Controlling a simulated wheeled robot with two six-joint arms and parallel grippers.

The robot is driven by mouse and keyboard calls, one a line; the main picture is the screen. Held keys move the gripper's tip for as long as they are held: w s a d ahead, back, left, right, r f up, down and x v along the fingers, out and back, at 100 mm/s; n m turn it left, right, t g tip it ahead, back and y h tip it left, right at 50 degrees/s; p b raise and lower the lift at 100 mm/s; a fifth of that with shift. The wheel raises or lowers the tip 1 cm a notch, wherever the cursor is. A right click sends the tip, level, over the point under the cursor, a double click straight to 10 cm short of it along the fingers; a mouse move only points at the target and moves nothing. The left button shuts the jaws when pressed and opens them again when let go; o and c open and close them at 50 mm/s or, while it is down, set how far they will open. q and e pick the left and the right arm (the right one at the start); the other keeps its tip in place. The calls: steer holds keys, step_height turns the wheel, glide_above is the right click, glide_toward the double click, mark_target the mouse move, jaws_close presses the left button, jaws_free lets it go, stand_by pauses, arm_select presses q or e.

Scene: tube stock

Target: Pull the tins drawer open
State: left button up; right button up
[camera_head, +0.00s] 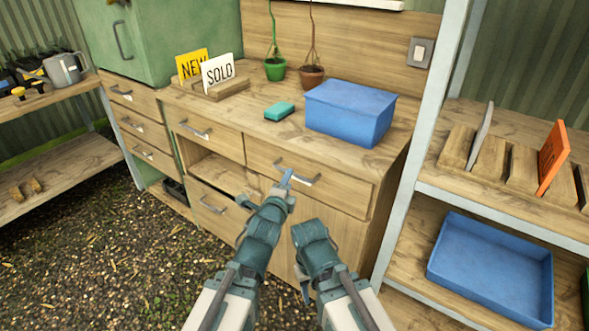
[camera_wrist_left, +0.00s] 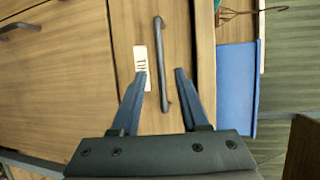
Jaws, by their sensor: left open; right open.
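The tins drawer (camera_head: 330,190) is the wide wooden drawer at the top right of the bench and looks shut, its front flush. Its metal bar handle (camera_head: 300,174) also runs upright in the left wrist view (camera_wrist_left: 158,45), beside a white label (camera_wrist_left: 141,62) whose print is partly hidden. My left gripper (camera_head: 287,180) is open in front of this handle. In the left wrist view, its fingers (camera_wrist_left: 162,76) lie either side of the handle's lower half; contact cannot be told. My right gripper (camera_head: 310,232) is lower, before the cabinet front; its fingertips are not clearly visible.
A blue bin (camera_head: 350,112), a teal block (camera_head: 279,111), potted plants and NEW and SOLD signs stand on the bench top. An open cubby (camera_head: 215,172) lies left of the drawer. A shelf unit with a blue tray (camera_head: 490,268) stands close at right.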

arm_select(q)
steer(key=shift+b+x, duration=0.4)
steer(key=shift+x, duration=2.25)
jaws_close()
